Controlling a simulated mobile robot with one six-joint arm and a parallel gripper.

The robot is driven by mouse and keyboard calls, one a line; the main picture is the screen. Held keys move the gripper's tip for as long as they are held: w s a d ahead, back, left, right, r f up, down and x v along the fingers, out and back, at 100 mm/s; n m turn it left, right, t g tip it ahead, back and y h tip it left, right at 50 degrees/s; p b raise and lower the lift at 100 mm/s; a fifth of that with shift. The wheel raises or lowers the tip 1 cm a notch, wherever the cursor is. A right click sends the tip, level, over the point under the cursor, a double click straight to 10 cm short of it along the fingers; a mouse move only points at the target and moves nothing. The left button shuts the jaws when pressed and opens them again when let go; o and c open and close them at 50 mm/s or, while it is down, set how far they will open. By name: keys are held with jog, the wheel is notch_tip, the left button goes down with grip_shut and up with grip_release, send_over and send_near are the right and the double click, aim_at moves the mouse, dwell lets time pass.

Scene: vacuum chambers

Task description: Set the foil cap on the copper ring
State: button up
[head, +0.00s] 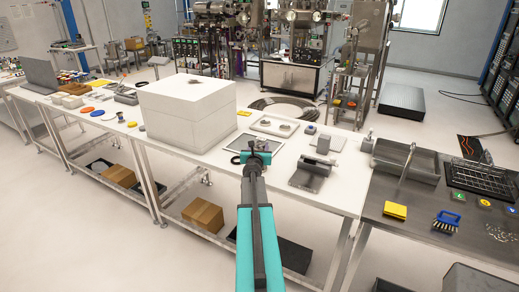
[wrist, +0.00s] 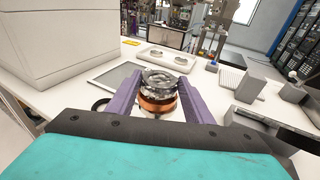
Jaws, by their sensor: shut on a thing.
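My gripper (wrist: 159,84) has its two purple fingers closed around the crinkled silver foil cap (wrist: 160,77) in the wrist view. The copper ring (wrist: 157,104) shows as an orange-brown band just under the cap, between the fingers, with a silvery part below it. I cannot tell whether the cap touches the ring or is a little above it. In the head view my gripper (head: 257,150) is over the white bench; the cap and ring are too small to make out there.
A big white block (head: 187,112) stands to the left on the bench. A dark-framed flat panel (head: 268,141), a white tray with two round parts (head: 292,123) and a grey device (head: 311,173) are nearby. A dark ring (head: 235,160) lies just left of my gripper.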

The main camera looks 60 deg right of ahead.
jog(key=shift+f+b, duration=0.4)
jog(key=o, duration=1.1)
jog(key=shift+r, duration=0.15)
jog(key=shift+r+p, duration=0.35)
jog(key=shift+p, duration=0.2)
jog(key=shift+s+a, duration=0.3)
jog(key=shift+a, duration=0.25)
jog(key=b+v, duration=0.1)
jog(key=v, duration=0.9)
jog(key=shift+a, duration=0.3)
